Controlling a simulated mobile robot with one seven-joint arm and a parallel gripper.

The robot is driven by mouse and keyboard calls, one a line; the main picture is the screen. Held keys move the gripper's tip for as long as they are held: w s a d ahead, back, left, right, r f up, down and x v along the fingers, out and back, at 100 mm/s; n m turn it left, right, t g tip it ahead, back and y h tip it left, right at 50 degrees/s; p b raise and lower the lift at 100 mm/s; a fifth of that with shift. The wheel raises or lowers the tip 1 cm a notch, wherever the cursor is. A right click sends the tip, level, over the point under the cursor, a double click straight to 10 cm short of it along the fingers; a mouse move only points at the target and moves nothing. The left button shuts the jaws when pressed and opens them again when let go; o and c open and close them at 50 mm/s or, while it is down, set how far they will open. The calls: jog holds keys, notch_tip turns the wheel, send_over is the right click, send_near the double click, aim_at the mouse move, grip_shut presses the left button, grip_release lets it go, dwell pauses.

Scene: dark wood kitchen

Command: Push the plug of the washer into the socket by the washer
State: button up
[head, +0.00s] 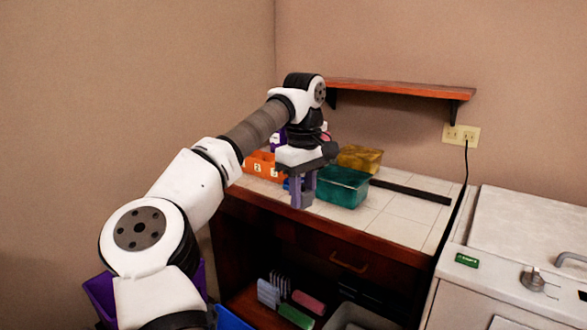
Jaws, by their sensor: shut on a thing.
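The plug (467,142) is a small dark shape at the cord's top. It appears to be at the right outlet, but is too small to tell how far in it sits. My gripper (302,200) points down over the counter's front edge, left of the teal bin and well left of the socket. It is shut on a small grey thing that I cannot identify.
The tiled counter (400,228) holds a teal bin (343,187), a yellow bin (360,158), an orange bin (262,167) and a dark bar (410,191). A wooden shelf (400,88) hangs above. Free tiles lie right of the teal bin.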

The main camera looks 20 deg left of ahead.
jog(key=w+d+f+m, duration=0.1)
jog(key=d+f+m, duration=0.3)
jog(key=f, duration=1)
jog(key=w+d+f+m, duration=0.1)
jog(key=d+f+m, duration=0.3)
jog(key=f, duration=1.1)
jog(key=w+d+f+m, duration=0.1)
jog(key=d+f+m, duration=0.3)
jog(key=f, duration=1.1)
jog(key=shift+w+d+f, duration=0.15)
jog(key=shift+w+d, duration=0.1)
jog(key=shift+d, duration=1)
